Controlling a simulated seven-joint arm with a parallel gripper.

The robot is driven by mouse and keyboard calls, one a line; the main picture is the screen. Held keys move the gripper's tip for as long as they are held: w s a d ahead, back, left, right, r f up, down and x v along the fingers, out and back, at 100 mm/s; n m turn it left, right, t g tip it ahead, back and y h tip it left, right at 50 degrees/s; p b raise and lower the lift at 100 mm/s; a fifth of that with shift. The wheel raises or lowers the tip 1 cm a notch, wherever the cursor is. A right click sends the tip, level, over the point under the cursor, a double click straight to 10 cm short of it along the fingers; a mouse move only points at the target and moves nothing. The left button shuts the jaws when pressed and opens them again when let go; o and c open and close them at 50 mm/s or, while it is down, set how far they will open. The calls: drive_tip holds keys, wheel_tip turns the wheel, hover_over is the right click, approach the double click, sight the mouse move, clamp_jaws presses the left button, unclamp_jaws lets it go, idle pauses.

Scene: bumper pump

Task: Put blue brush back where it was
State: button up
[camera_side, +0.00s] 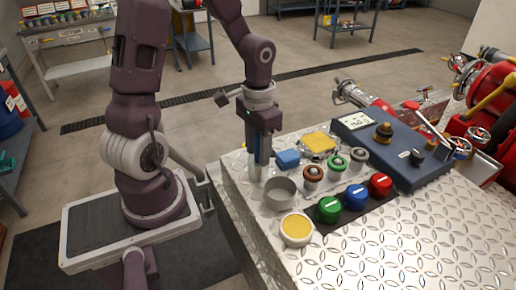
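A small blue block (288,158), the likeliest thing to be the blue brush, lies on the metal worktop (420,235) near its back left edge. Its bristles or handle cannot be made out. My gripper (257,172) points straight down at the worktop's left edge, just left of the blue block and apart from it in the picture. A bluish strip shows between or behind the fingers. I cannot tell whether it is a held thing or part of the gripper. The fingertips are low, near the worktop surface.
A grey open cup (280,193) and a yellow-topped round pot (297,228) stand in front of my gripper. A yellow pad (318,142), several small jars, and green (329,208), blue (355,196) and red (380,183) knobs lie to the right, before a blue console (400,150).

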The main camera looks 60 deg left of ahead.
wheel_tip(320, 180, up, 12)
drive_tip(key=s+d+r+m+t, duration=0.1)
drive_tip(key=s+d+r+t, duration=0.4)
drive_tip(key=s+d, duration=0.4)
drive_tip(key=shift+s+d+m+t, duration=0.35)
drive_tip(key=shift+s+m+t, duration=0.05)
drive_tip(key=shift+s, duration=0.55)
drive_tip(key=shift+r, duration=0.1)
